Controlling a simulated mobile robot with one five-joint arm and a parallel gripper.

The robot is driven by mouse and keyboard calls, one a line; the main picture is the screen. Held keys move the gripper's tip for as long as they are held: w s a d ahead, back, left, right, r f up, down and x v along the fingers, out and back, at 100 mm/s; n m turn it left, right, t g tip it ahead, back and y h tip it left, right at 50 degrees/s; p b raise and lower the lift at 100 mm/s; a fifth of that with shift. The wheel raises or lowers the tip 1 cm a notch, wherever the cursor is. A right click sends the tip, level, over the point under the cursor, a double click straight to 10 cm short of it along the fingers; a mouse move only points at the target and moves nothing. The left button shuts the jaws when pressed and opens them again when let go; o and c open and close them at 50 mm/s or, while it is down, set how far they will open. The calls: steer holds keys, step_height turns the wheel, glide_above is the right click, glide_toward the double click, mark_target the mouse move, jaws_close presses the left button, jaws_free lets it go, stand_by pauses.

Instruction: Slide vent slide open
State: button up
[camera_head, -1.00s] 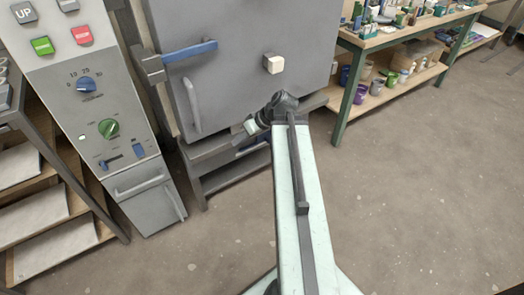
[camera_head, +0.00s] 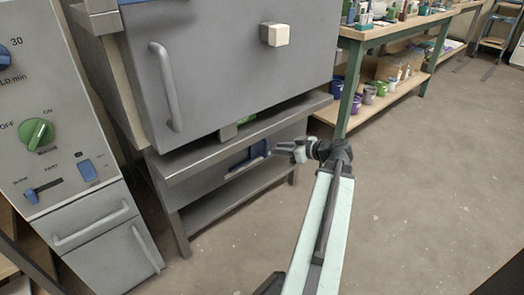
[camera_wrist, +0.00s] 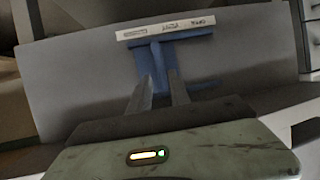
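The vent slide is a blue handle (camera_head: 250,156) on the grey panel below the kiln, at the middle of the head view. In the wrist view, its upright blue bar (camera_wrist: 169,58) stands just beyond my fingertips, under a white label strip (camera_wrist: 166,27) with print too small to read. My gripper (camera_head: 288,149) is right of the handle in the head view and points left toward it. In the wrist view, the two fingers of my gripper (camera_wrist: 162,80) are apart with nothing clearly held between them. I cannot tell whether they touch the blue bar.
The grey kiln (camera_head: 225,70) with its door handle overhangs the panel, with a ledge (camera_head: 240,137) above the slide. A control cabinet (camera_head: 45,120) stands at the left. A green-legged workbench (camera_head: 341,90) with pots is behind right. Floor at the right is clear.

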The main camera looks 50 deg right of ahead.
mark_target(266, 154)
steer(key=b+x, duration=0.2)
steer(key=x, duration=0.5)
jaws_close()
stand_by(1.2)
